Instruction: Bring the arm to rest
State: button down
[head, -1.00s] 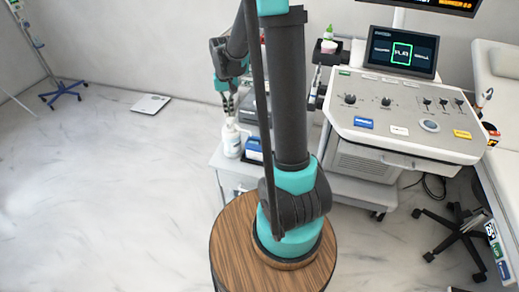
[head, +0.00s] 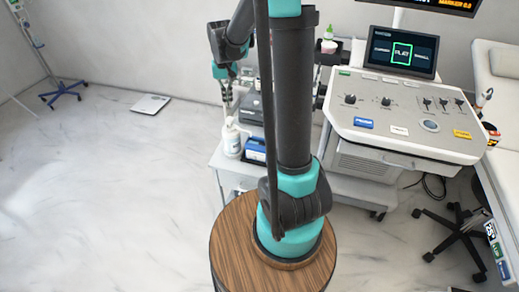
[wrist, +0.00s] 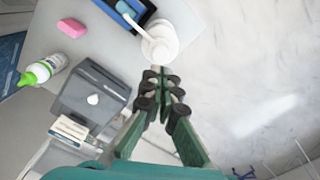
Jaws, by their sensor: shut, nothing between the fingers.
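My gripper (head: 227,101) hangs pointing down at the end of my arm, over the left edge of a white cart in the head view. In the wrist view its green fingers (wrist: 160,78) are drawn together with nothing between them. A white pump bottle (head: 231,139) stands on the cart just below the fingertips in the head view. The bottle also shows beyond the fingertips in the wrist view (wrist: 160,45). I cannot tell the exact gap between the fingertips and the pump head.
The white cart (head: 217,160) also bears a blue box (head: 256,150). The wrist view shows a grey device (wrist: 88,97), a green-capped bottle (wrist: 40,70) and a pink block (wrist: 71,28). An ultrasound-like console (head: 400,125) stands at right. The floor (head: 110,180) at left is mostly clear.

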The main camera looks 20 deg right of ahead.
jog(key=shift+r, duration=0.55)
jog(key=s+d+f+t, duration=0.2)
jog(key=s+f, duration=0.1)
jog(key=s, duration=0.8)
jog(key=s+d+f+n+t, duration=0.1)
jog(key=s+d+f+t, duration=0.1)
jog(key=s, duration=0.9)
jog(key=shift+f, duration=0.9)
